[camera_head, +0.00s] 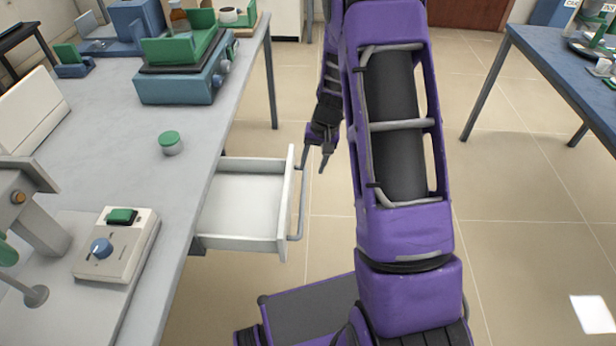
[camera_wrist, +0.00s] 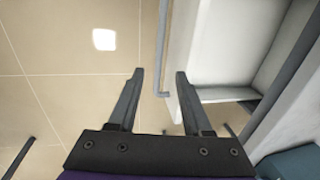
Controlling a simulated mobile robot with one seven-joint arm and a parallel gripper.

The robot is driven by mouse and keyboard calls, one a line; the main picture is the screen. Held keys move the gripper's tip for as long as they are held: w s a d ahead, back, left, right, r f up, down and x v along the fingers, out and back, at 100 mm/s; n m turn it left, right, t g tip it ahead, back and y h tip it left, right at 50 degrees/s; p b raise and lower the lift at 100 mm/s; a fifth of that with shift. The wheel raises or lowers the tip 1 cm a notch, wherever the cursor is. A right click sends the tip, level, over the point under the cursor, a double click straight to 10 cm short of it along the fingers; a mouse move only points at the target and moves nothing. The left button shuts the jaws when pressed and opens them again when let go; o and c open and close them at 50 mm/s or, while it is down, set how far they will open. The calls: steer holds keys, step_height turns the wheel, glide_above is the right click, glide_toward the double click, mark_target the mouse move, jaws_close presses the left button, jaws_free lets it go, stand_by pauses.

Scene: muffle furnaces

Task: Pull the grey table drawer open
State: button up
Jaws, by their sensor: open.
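The grey table drawer (camera_head: 241,203) stands pulled out from the side of the grey table (camera_head: 206,150), and its inside looks empty. Its grey bar handle (camera_head: 302,205) runs along the outer front. My gripper (camera_head: 316,162) is at the far end of the handle, fingers pointing down. In the wrist view my gripper (camera_wrist: 159,74) is open, with the handle (camera_wrist: 166,50) showing in the gap between the fingertips. I cannot tell whether a finger touches it. The drawer (camera_wrist: 215,95) also shows right of the fingers there.
On the table are a white control box (camera_head: 117,245) with a blue knob, a small green-lidded jar (camera_head: 170,143) and a blue-green device (camera_head: 182,75). A blue table (camera_head: 560,62) stands at the right.

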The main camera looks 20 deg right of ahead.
steer(key=r, duration=0.3)
steer(key=d+r, duration=0.1)
steer(key=r, duration=0.1)
steer(key=shift+s+r, duration=0.2)
